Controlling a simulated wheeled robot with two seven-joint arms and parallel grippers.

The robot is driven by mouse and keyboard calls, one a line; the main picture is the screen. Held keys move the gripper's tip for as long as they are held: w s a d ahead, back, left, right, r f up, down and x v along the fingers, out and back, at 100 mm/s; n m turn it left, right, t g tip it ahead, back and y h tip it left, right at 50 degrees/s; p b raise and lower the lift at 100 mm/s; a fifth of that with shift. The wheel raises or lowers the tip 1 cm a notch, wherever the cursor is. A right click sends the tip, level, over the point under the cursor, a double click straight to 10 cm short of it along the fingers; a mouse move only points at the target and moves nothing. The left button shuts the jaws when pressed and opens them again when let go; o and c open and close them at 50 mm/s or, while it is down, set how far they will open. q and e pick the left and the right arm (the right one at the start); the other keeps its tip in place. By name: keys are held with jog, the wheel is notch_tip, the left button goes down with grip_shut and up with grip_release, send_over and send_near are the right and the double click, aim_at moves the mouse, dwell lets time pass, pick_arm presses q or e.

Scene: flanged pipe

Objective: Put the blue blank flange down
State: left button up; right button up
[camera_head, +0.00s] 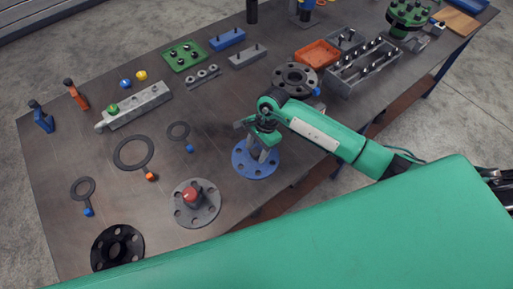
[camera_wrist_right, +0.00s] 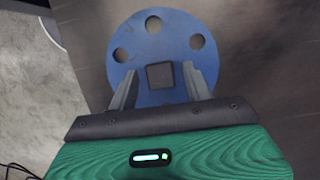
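The blue blank flange (camera_head: 243,163) is a round blue disc with bolt holes and a dark square knob (camera_wrist_right: 160,75) at its middle. It appears to lie flat on the table near the front edge. My right gripper (camera_head: 262,150) is directly above it, pointing down. In the right wrist view the flange (camera_wrist_right: 150,47) shows below the fingers (camera_wrist_right: 160,85). The fingers stand on either side of the knob, with a visible gap on both sides, so the gripper is open around it. The near part of the flange is hidden by the gripper. My left gripper is not in view.
A grey flange with a red knob (camera_head: 190,195) lies to the left of the blue one. A black flange (camera_head: 118,248) and ring gaskets (camera_head: 133,139) are further left. A dark flange (camera_head: 296,67), orange tray (camera_head: 317,53) and grey bolt rack (camera_head: 345,85) stand behind.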

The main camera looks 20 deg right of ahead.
jog(key=shift+r, duration=0.15)
jog(key=b+v, duration=0.3)
jog(key=v, duration=0.9)
